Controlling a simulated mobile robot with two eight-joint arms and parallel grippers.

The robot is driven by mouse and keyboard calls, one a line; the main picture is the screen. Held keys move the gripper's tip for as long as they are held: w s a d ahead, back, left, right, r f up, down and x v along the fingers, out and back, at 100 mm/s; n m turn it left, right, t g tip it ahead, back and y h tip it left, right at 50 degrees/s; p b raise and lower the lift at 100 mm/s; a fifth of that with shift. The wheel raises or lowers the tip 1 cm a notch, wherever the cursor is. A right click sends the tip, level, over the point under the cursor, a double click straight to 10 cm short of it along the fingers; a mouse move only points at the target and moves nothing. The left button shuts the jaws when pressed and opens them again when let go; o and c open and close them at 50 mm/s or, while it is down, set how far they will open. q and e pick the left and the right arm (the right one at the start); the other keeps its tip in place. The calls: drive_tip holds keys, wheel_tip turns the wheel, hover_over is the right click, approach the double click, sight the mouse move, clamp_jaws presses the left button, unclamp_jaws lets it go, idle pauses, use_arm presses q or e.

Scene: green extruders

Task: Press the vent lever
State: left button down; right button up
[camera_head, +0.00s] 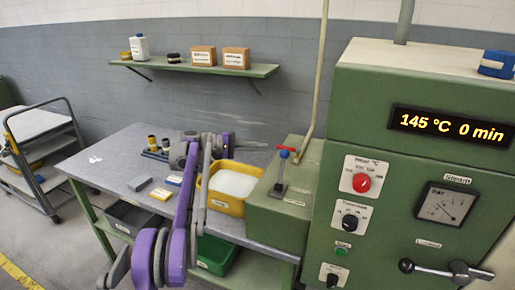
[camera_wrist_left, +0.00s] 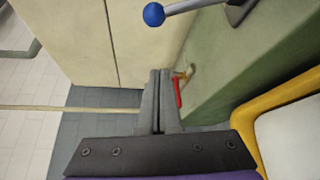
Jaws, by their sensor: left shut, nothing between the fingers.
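A grey lever with a blue ball knob (camera_head: 284,154) stands upright on the green box beside the large machine. In the left wrist view its blue knob (camera_wrist_left: 153,14) is at the top, above and apart from my fingertips. I take this to be the vent lever; no label on it is readable. A small red handle (camera_wrist_left: 178,90) on a brass-coloured fitting lies just right of my fingers in that view. My left gripper (camera_head: 253,145) is behind the yellow bin, left of the lever. Its fingers (camera_wrist_left: 160,75) are shut and empty. My right gripper is not in view.
A yellow bin (camera_head: 207,196) with white contents stands left of the green box (camera_head: 273,218). Small blocks lie on the grey table (camera_head: 120,155). The large green machine (camera_head: 345,130), with another black-knobbed lever (camera_head: 430,270), fills the right. A shelf (camera_head: 190,67) hangs behind.

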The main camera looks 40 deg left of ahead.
sight(282, 169)
use_arm(q)
drive_tip(key=x, duration=0.7)
drive_tip(key=shift+s+d, duration=0.1)
drive_tip(key=shift+d, duration=0.05)
drive_tip(key=s, duration=0.1)
drive_tip(key=s+d, duration=0.1)
drive_tip(key=s+r, duration=0.1)
drive_tip(key=shift+s+d, duration=0.15)
drive_tip(key=shift+s, duration=0.15)
